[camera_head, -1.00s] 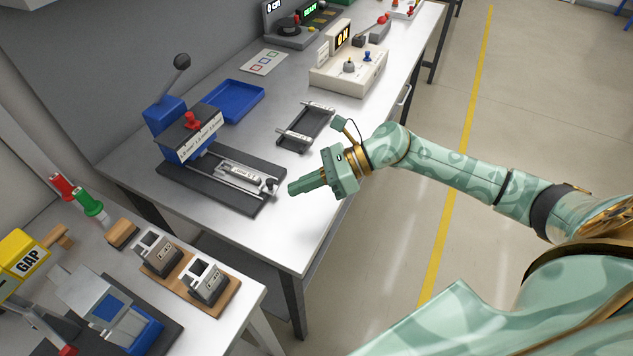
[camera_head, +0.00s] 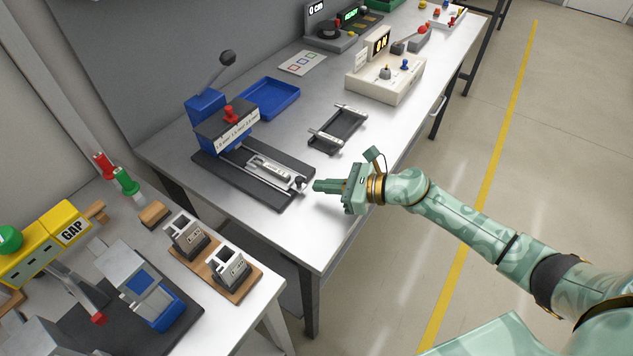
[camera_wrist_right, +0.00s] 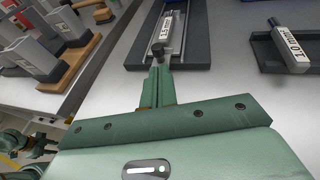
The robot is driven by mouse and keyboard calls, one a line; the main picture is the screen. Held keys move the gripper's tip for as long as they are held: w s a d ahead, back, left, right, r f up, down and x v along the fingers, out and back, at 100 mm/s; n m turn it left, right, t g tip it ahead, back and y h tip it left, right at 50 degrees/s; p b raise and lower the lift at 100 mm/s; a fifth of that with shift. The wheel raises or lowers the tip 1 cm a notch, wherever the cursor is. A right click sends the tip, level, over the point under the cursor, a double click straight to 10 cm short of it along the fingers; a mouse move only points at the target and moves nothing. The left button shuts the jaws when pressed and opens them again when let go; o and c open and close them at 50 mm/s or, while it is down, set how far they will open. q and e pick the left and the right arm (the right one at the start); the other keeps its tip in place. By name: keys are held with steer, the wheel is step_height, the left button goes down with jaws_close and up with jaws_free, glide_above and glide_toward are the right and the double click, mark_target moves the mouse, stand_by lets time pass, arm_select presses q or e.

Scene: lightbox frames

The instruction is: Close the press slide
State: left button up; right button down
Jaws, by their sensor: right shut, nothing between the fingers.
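The press (camera_head: 225,132) is blue with a red knob and a black-tipped lever, standing on a dark base (camera_head: 210,168) on the steel table. Its slide (camera_head: 268,168) extends out of the press front along rails and carries a metal labelled piece. A black knob (camera_head: 300,183) is at the slide's outer end. My right gripper (camera_head: 316,185) is shut and empty, its fingertips at the knob. In the right wrist view the shut fingers (camera_wrist_right: 158,72) point at the knob (camera_wrist_right: 158,50); whether they touch cannot be told.
A dark tray (camera_head: 338,130) with a labelled metal piece lies right of the press. A blue tray (camera_head: 268,98) is behind it. A white box with a lit display (camera_head: 385,82) stands further back. The side table at left holds grey blocks (camera_head: 228,265) on a wooden board.

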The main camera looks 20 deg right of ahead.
mark_target(278, 169)
steer(key=shift+w+a, duration=0.7)
steer(key=shift+a, duration=0.2)
steer(key=w+a+b, duration=0.1)
steer(key=w, duration=0.1)
steer(key=w+a, duration=0.2)
steer(key=w+a+b, duration=0.1)
steer(key=w, duration=0.1)
steer(key=shift+a+f+b, duration=0.2)
steer(key=shift+a+b, duration=0.1)
steer(key=shift+b, duration=0.05)
steer(key=shift+w+a+r, duration=0.1)
steer(key=shift+w+a, duration=0.05)
steer(key=shift+r, duration=0.25)
